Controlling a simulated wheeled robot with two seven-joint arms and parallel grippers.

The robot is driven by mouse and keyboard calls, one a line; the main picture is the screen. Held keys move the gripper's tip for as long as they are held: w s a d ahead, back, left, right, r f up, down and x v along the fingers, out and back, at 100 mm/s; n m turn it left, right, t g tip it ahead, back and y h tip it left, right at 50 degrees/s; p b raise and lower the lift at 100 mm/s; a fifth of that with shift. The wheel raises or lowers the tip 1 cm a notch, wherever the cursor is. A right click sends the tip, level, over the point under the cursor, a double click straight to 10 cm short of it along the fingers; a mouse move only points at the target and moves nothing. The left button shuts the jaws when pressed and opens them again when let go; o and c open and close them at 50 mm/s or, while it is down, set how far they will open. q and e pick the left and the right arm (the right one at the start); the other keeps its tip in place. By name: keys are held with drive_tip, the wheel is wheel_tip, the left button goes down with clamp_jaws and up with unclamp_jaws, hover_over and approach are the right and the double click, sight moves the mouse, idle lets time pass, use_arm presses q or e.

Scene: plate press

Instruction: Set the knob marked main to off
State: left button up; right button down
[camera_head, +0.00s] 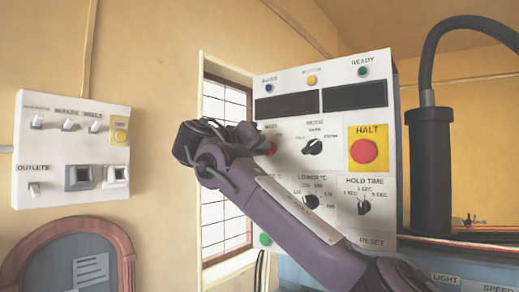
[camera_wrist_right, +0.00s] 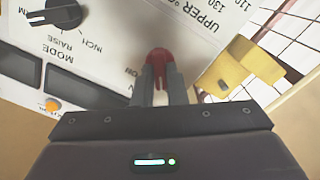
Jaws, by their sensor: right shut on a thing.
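The red knob (camera_head: 268,148) sits at the left edge of the white control panel (camera_head: 289,88), partly covered by my right gripper (camera_head: 252,138). The small label above it is too blurred to read with certainty. In the right wrist view the red knob (camera_wrist_right: 158,56) shows between the two grey fingers of my right gripper (camera_wrist_right: 160,80), which are shut on it. An "ON" marking is printed beside the knob there. The pointer's exact setting is hidden by the fingers. My left gripper is not in view.
A black mode knob (camera_head: 312,146) and a red HALT button (camera_head: 363,151) are to the right. Lower dials include hold time (camera_head: 364,207). A yellow part (camera_wrist_right: 240,68) protrudes close beside the fingers. A switch box (camera_head: 75,112) hangs on the left wall.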

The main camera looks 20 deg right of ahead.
drive_tip(key=shift+r, duration=0.15)
drive_tip(key=c, duration=1.5)
unclamp_jaws()
drive_tip(key=shift+a, duration=0.1)
drive_tip(key=shift+o, duration=0.2)
drive_tip(key=b+v, duration=0.3)
drive_tip(key=v, duration=0.4)
drive_tip(key=shift+s+a, duration=0.25)
drive_tip(key=shift+a, duration=0.05)
